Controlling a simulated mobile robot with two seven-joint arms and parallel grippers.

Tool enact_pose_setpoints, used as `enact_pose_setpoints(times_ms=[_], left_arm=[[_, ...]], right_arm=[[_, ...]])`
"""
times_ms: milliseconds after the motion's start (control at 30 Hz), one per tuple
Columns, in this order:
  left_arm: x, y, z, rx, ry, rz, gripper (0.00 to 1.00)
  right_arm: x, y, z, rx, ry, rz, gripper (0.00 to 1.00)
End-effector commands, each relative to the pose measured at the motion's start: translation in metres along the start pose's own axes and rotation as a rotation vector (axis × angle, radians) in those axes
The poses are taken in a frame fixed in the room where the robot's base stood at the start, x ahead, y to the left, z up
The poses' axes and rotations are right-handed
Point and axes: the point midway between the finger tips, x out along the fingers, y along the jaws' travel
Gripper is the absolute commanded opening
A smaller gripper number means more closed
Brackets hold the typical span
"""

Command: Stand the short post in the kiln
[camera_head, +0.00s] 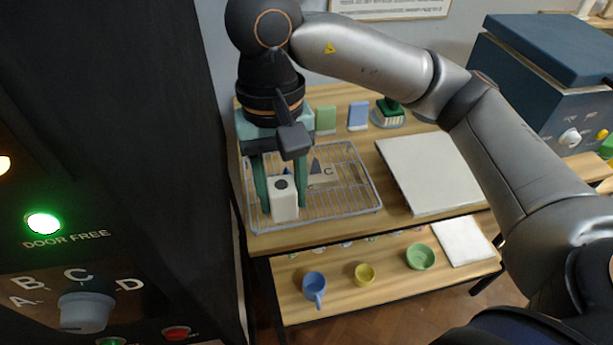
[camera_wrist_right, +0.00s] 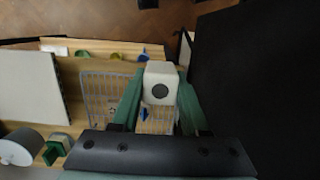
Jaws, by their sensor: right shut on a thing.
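The short post (camera_head: 284,205) is a white block with a dark round hole in its top. My right gripper (camera_head: 282,192) is shut on it, with one green finger on either side. The post is upright over the front of a wire rack (camera_head: 345,206); I cannot tell whether it touches the rack. In the right wrist view the post (camera_wrist_right: 161,84) sits between the green fingertips (camera_wrist_right: 160,90). A tall black cabinet (camera_head: 130,120) stands at the left with a lit green "DOOR FREE" lamp (camera_head: 43,223); no kiln interior shows. My left gripper is not in view.
A blue lidded box (camera_head: 550,85) stands at the back right. Cups and bowls, including a green bowl (camera_head: 420,257), stand on the lower shelf. A dial (camera_head: 86,311) is on the cabinet.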

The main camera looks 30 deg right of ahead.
Motion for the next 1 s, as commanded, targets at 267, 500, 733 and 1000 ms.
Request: enact_pose_setpoints(times_ms=[267, 500, 733, 1000], left_arm=[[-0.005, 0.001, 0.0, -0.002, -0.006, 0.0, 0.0], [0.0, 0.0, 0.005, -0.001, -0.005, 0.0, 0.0], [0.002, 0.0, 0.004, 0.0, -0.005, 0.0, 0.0], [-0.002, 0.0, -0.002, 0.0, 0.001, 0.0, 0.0]], right_arm=[[0.024, 0.041, -0.06, 0.009, -0.005, 0.001, 0.0], [0.062, 0.059, -0.091, 0.002, -0.005, 0.0, 0.0], [0.076, 0.066, -0.104, 0.002, -0.003, -0.001, 0.0], [0.106, 0.068, -0.11, -0.001, -0.002, 0.001, 0.0]])
